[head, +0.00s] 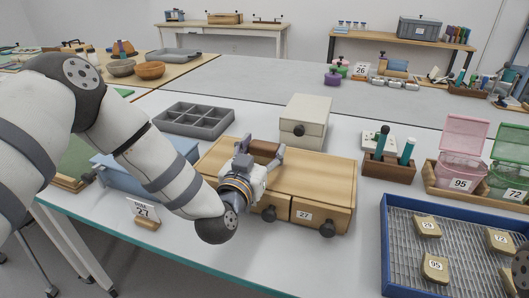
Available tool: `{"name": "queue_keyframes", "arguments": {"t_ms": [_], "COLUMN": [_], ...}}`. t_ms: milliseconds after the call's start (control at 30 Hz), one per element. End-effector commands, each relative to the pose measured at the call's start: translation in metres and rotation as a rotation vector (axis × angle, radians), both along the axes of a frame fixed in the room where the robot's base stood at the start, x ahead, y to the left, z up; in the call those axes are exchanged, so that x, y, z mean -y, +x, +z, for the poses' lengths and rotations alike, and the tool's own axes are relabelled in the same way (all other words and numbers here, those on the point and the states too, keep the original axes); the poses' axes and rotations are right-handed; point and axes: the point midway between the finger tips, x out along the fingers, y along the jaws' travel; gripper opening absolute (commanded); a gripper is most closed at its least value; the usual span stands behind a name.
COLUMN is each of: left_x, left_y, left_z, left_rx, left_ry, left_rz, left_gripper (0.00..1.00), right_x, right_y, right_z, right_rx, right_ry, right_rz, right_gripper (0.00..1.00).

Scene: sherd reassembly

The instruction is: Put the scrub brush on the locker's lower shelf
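My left gripper (263,154) is above the top of a low wooden cabinet (327,182) marked 27. Its two fingers are spread and seem shut on a brown block (264,148), which fills the gap between them. The block looks like the scrub brush; no bristles show. Whether it touches the cabinet top is hard to tell. The cabinet has two front drawers with dark round knobs. No locker with an open lower shelf can be made out.
A card marked 27 (145,211) stands at front left. A blue-rimmed tray (385,245) holds numbered pieces at right.

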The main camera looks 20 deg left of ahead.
Motion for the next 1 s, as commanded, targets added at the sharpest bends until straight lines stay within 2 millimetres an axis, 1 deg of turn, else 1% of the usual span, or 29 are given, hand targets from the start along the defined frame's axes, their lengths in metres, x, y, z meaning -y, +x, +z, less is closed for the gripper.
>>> {"name": "queue_keyframes", "arguments": {"t_ms": [33,67,233,300,367,433,500,567,700,800,900,1000], "left_x": [0.0,0.0,0.0,0.0,0.0,0.0,0.002,0.01,0.03,0.049,0.063,0.073], "left_y": [0.0,0.0,0.0,0.0,0.0,0.0,-0.002,-0.013,-0.042,-0.069,-0.09,-0.104], "left_z": [0.0,0.0,0.0,0.004,0.011,0.024,0.042,0.058,0.103,0.113,0.122,0.128], "left_rx": [-0.001,0.0,0.0,0.002,0.004,0.006,0.01,0.011,0.018,0.011,0.008,0.006], "left_ry": [0.0,0.0,0.0,0.0,0.0,0.0,-0.001,-0.001,0.0,0.003,0.002,0.001], "left_rz": [0.0,0.0,0.0,0.0,-0.001,-0.001,-0.002,-0.005,-0.005,-0.008,-0.005,-0.003], "left_gripper": [0.31,0.26,0.26,0.26,0.26,0.26,0.26,0.26,0.26,0.26,0.26,0.26], "right_x": [0.0,0.0,0.0,0.0,0.0,0.0,0.0,0.0,0.0,0.0,0.0,0.0], "right_y": [0.0,0.0,0.0,0.001,0.002,0.005,0.01,0.015,0.03,0.036,0.041,0.044], "right_z": [0.0,0.0,0.0,0.001,0.003,0.006,0.01,0.016,0.031,0.036,0.04,0.043], "right_rx": [0.0,0.0,0.0,0.003,0.008,0.018,0.033,0.052,0.105,0.125,0.142,0.153], "right_ry": [0.0,0.0,0.0,0.0,0.0,0.0,0.001,0.0,0.001,0.001,0.001,0.001], "right_rz": [0.0,0.0,0.0,0.0,0.0,0.0,0.0,-0.001,-0.002,-0.002,-0.002,-0.002], "right_gripper": [0.65,0.65,0.65,0.65,0.65,0.65,0.65,0.65,0.65,0.65,0.65,0.65]}}
